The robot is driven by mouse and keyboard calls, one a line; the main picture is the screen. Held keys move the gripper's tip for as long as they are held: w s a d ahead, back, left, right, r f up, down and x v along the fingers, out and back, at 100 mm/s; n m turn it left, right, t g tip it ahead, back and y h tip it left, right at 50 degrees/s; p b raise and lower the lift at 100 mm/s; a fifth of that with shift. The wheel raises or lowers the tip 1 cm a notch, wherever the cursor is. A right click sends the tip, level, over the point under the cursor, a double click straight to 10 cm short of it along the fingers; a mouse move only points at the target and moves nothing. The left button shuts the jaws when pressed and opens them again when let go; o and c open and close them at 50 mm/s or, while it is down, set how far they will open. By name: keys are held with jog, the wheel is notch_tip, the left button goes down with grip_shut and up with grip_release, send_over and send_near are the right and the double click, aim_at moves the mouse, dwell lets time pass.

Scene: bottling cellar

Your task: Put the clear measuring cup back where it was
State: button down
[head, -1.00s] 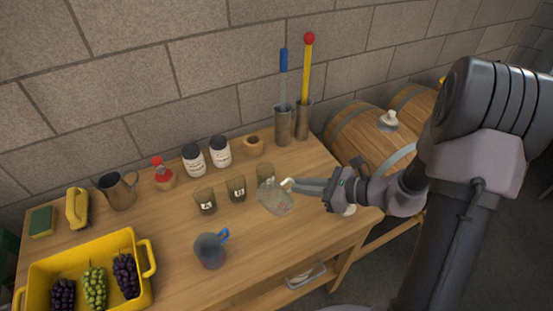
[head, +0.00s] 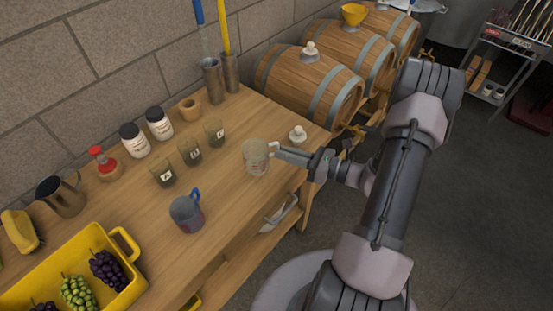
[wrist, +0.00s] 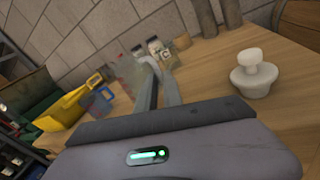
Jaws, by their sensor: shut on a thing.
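The clear measuring cup (head: 255,157) shows in the head view near the right part of the wooden table, roughly upright. My gripper (head: 274,149) comes in from the right and is shut on the cup's handle side. Whether the cup's base touches the tabletop or hangs just above it, I cannot tell. In the wrist view, my fingers (wrist: 153,65) reach forward, and the clear cup (wrist: 124,72) is faint beyond their tips.
Three labelled dark glasses (head: 190,152) stand in a row left of the cup. A blue-handled jug (head: 187,214) stands at the front left. A white stopper (head: 297,135) sits near the table's right end (head: 312,150). Barrels (head: 310,88) stand beyond. Bare wood lies between jug and cup.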

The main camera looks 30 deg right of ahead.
aim_at(281, 162)
jog(key=w, duration=0.3)
jog(key=shift+w+d+f+b, duration=0.2)
jog(key=shift+w+f+b, duration=0.05)
jog(key=shift+w+b, duration=0.15)
notch_tip(281, 162, down, 3)
jog(key=shift+f+b, duration=0.15)
jog(key=shift+b, duration=0.8)
jog(key=shift+f, duration=0.2)
jog(key=c, duration=1.5)
grip_release()
jog(key=shift+r, duration=0.15)
